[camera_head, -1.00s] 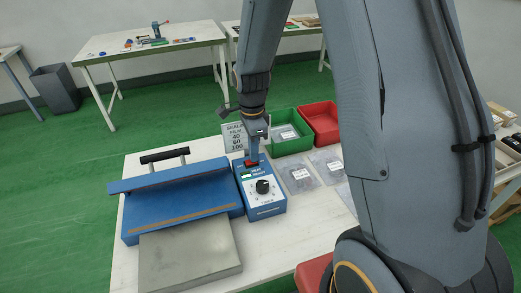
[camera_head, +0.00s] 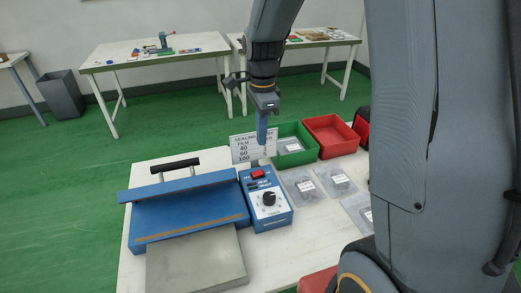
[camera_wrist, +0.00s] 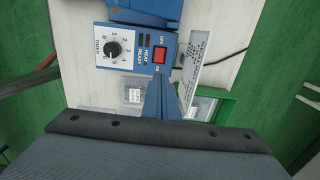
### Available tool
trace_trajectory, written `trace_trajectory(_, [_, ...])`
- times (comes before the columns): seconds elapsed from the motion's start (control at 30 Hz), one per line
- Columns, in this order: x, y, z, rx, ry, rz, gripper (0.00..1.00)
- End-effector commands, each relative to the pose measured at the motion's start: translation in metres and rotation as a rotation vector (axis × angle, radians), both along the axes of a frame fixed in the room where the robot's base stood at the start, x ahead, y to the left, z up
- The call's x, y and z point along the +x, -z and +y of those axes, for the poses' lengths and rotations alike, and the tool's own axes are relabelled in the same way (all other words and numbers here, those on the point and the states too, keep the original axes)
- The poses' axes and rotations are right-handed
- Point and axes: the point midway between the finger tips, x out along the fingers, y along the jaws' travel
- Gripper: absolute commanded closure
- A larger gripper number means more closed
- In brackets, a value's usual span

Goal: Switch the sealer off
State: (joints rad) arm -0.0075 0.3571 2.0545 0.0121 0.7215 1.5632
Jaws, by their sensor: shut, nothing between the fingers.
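The blue sealer (camera_head: 190,215) lies on the white table, with a black handle on top and a grey plate in front. Its blue control box (camera_head: 272,218) stands at its right end. The box has a red rocker switch (camera_head: 258,174) and a black dial (camera_head: 268,199). The wrist view shows the red switch (camera_wrist: 160,56), the dial (camera_wrist: 113,50) and the heat and ready lamps (camera_wrist: 144,40), which look dark. Which side of the rocker is pressed is too small to tell. My gripper (camera_head: 262,140) is shut and empty, above and behind the switch, apart from it.
A sealing film sign (camera_head: 242,150) stands just behind the control box. A green bin (camera_head: 292,158) and a red bin (camera_head: 345,148) stand to the right. Several clear packets (camera_head: 303,190) lie right of the box. Other tables (camera_head: 140,52) stand at the back.

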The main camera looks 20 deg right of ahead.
Motion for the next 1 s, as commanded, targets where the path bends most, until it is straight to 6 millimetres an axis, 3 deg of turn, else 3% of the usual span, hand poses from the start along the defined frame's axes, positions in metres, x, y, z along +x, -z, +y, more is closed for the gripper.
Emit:
trace_trajectory(0.2, [0.001,-0.021,0.001,0.0,-0.003,-0.001,1.0])
trace_trajectory(0.67, [-0.001,-0.024,0.001,-0.001,-0.017,-0.001,1.0])
trace_trajectory(0.83, [-0.022,-0.02,0.0,-0.005,-0.214,-0.017,1.0])
trace_trajectory(1.0, [-0.06,-0.01,-0.002,-0.022,-0.597,-0.048,1.0])
